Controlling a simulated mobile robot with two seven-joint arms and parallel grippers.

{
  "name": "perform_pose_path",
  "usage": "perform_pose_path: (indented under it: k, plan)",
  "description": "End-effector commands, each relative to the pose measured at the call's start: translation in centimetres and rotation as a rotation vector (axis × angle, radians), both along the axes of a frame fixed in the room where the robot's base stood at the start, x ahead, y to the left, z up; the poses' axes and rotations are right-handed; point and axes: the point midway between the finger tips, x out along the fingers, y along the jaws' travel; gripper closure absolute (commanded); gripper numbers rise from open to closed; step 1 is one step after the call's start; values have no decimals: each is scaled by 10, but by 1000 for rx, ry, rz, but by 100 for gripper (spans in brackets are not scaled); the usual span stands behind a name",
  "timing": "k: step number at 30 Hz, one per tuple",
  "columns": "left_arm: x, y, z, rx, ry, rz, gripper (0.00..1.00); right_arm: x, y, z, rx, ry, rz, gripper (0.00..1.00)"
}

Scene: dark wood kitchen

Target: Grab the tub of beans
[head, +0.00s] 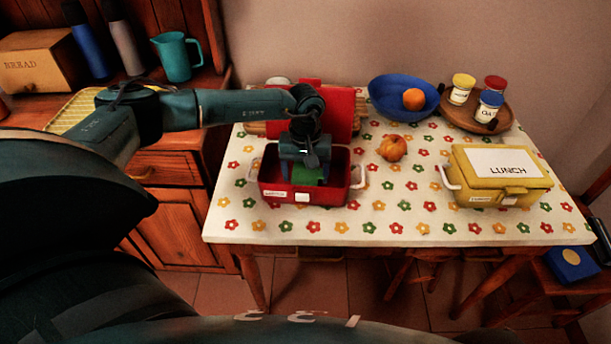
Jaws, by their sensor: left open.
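My left gripper (305,160) points down into an open red lunch box (275,188) on the table and is open. A green item (309,175) shows inside the box, right under the gripper. The hand hides most of it, so I cannot tell whether it is the tub of beans or whether the fingers are around it. Small white tubs stand on a round wooden tray at the back right: one with a yellow lid (461,89), one with a red lid (494,83) and one with a blue lid (488,106). I cannot read a beans label. My right gripper is out of view.
The red box's raised lid (338,110) stands behind it. A blue bowl (385,88) with an orange, the wooden tray (507,117), an orange-brown fruit (392,148) and a closed yellow lunch box (490,195) share the flowered table (400,222). The front middle is clear.

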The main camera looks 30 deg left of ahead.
Motion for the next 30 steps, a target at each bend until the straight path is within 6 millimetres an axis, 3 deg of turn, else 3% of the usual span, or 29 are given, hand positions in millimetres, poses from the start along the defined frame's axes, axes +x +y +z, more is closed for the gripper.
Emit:
perform_pose_path:
  k: [8,24,30]
  plan:
    - [0,0,-3,0,0,0,27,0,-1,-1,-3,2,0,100]
    - [0,0,-2,0,-1,0,70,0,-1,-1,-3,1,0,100]
    - [1,0,-1,-1,-2,0,70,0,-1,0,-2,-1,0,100]
